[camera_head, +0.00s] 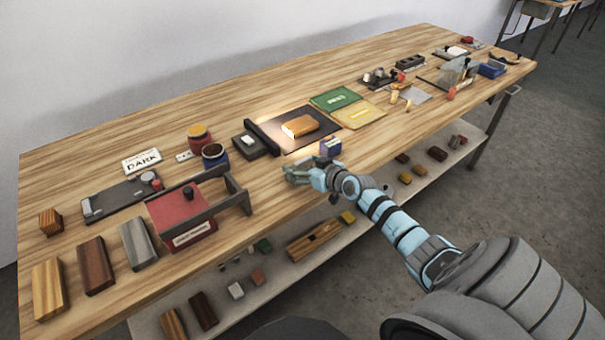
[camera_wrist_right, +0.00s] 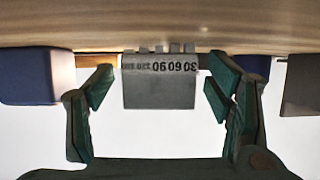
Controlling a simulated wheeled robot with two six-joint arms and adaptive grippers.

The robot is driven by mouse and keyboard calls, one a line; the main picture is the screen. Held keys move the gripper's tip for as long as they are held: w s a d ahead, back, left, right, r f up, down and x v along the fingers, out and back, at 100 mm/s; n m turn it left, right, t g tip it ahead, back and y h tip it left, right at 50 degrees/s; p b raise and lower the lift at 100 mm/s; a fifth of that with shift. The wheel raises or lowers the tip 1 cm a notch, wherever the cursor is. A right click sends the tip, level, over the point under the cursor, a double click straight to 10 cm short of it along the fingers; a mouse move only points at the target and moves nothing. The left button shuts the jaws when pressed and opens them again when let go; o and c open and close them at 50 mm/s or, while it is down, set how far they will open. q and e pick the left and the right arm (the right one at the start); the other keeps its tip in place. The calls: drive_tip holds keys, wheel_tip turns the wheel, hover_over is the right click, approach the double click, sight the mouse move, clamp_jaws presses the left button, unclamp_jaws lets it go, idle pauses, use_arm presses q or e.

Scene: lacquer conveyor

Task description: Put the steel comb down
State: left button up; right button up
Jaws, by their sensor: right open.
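In the right wrist view, the steel comb (camera_wrist_right: 160,82) is a grey plate with short teeth and upside-down numbers on its face. It is between the two spread fingers of my right gripper (camera_wrist_right: 161,92), with a gap on each side. In the head view, my right gripper (camera_head: 300,172) is low over the front part of the wooden table (camera_head: 365,155). I cannot make out the comb there, and I cannot tell whether it rests on the table. My left gripper is not in view.
A dark mat (camera_head: 322,139) with a wooden block (camera_head: 299,126) lies further back. A red box (camera_head: 181,214) under a grey frame stands to the left. A lower shelf (camera_head: 285,285) holds several small blocks.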

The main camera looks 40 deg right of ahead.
drive_tip(key=shift+w, duration=0.15)
drive_tip(key=c, duration=1.4)
